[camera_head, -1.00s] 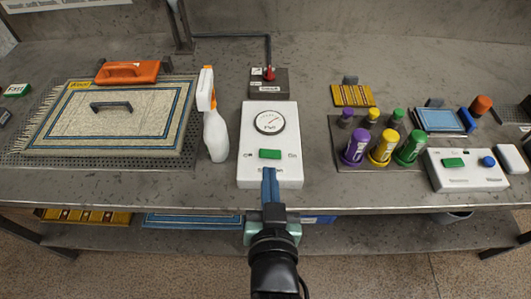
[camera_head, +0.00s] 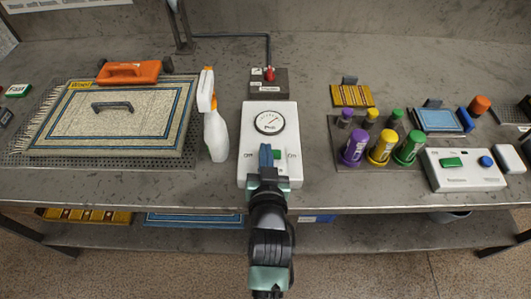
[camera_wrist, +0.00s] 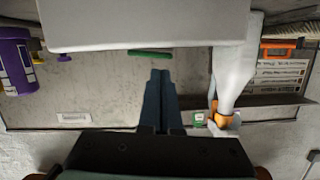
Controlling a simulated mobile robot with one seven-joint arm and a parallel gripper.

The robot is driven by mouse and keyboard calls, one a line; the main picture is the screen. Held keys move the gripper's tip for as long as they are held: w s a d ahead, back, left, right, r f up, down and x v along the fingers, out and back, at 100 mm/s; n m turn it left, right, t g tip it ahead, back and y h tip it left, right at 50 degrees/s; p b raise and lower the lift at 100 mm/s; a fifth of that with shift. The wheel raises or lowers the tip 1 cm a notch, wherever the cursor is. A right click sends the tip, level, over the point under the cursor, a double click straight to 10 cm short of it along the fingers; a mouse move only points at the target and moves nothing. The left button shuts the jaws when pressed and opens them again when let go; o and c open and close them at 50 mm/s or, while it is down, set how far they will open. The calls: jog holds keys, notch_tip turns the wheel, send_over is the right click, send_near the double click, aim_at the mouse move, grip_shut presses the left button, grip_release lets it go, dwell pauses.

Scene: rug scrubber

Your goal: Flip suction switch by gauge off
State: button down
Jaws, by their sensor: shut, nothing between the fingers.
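The white suction box (camera_head: 248,174) stands at the front middle of the bench, with a round gauge (camera_head: 269,121) on its upper half. Its green switch (camera_head: 279,155) lies between an "Off" label on the left and an "On" label on the right. My gripper (camera_head: 266,149) is shut and empty. Its blue fingers cover the left part of the switch in the head view. In the wrist view the fingertips (camera_wrist: 161,73) point toward the green switch (camera_wrist: 151,52) on the white box (camera_wrist: 140,22), with a small gap in the picture. Contact cannot be told.
A white spray bottle (camera_head: 216,135) stands close left of the box. A red-knobbed valve block (camera_head: 269,82) is behind it. Purple, yellow and green bottles (camera_head: 382,147) and another white switch box (camera_head: 464,172) are to the right. A rug (camera_head: 110,120) lies left.

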jog(key=shift+f, duration=0.35)
jog(key=shift+a+f, duration=0.2)
jog(key=shift+f, duration=0.2)
jog(key=r+p, duration=0.2)
jog(key=r, duration=0.1)
jog(key=r+p, duration=0.1)
jog(key=r, duration=0.1)
jog(key=shift+a+p, duration=0.25)
jog(key=shift+p, duration=0.15)
jog(key=shift+s+a+f+b, duration=0.15)
jog(key=shift+s+b, duration=0.15)
jog(key=shift+s, duration=0.25)
jog(key=shift+s+f+b, duration=0.15)
jog(key=shift+s+b, duration=0.1)
jog(key=shift+s, duration=0.3)
jog(key=v, duration=0.8)
jog(key=shift+a+b, duration=0.15)
jog(key=shift+b, duration=0.2)
